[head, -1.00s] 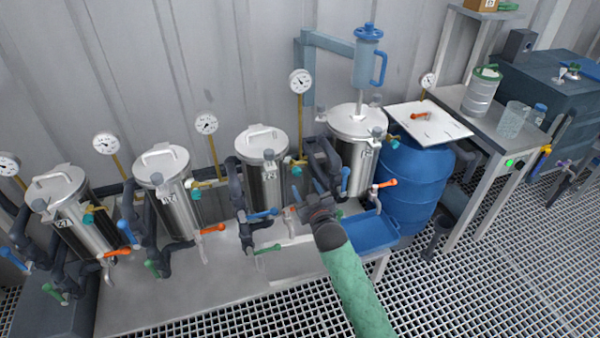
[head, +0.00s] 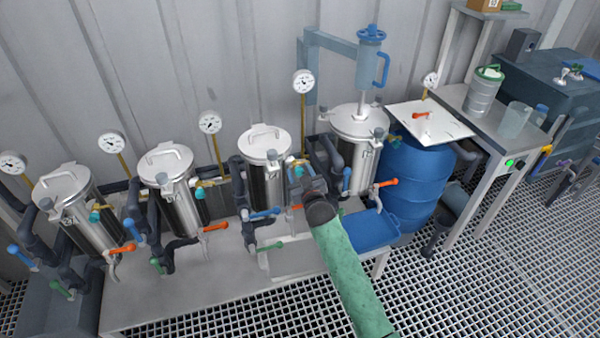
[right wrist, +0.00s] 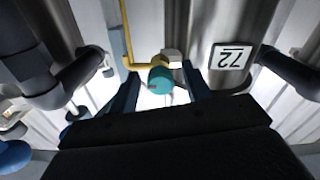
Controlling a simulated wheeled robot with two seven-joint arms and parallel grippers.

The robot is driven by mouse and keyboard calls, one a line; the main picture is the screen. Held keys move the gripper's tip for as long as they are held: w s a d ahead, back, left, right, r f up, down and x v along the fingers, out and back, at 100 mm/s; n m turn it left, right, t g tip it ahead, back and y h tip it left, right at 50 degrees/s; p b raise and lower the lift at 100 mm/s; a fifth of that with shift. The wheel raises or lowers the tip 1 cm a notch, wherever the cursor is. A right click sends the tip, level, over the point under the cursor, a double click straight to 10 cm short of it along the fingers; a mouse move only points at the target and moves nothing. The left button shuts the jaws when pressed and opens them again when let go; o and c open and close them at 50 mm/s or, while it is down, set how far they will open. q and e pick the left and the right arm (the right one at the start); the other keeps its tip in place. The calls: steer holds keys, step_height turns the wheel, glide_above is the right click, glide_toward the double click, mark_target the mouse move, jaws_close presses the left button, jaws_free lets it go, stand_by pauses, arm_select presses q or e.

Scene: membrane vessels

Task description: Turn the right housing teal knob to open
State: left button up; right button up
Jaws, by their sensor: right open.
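Several steel housings stand in a row on a bench, each with a small teal knob at its right side. My right gripper (head: 303,177) is at the teal knob (head: 299,167) of the third housing from the left (head: 266,170). In the right wrist view this teal knob (right wrist: 160,80) sits between the two open fingertips (right wrist: 161,92), with no clear contact. A yellow fitting joins it to the steel housing (right wrist: 228,25), which bears a label. The rightmost housing (head: 358,150) has its own teal knob (head: 393,138). My left gripper is out of view.
Dark pipes (right wrist: 60,85) flank the knob in the right wrist view. Gauges on yellow stems stand behind the housings; one (head: 303,82) is above my gripper. Orange, blue and green handles stick out below. A blue tray (head: 362,228) and blue barrel (head: 415,185) stand to the right.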

steer(key=c, duration=1)
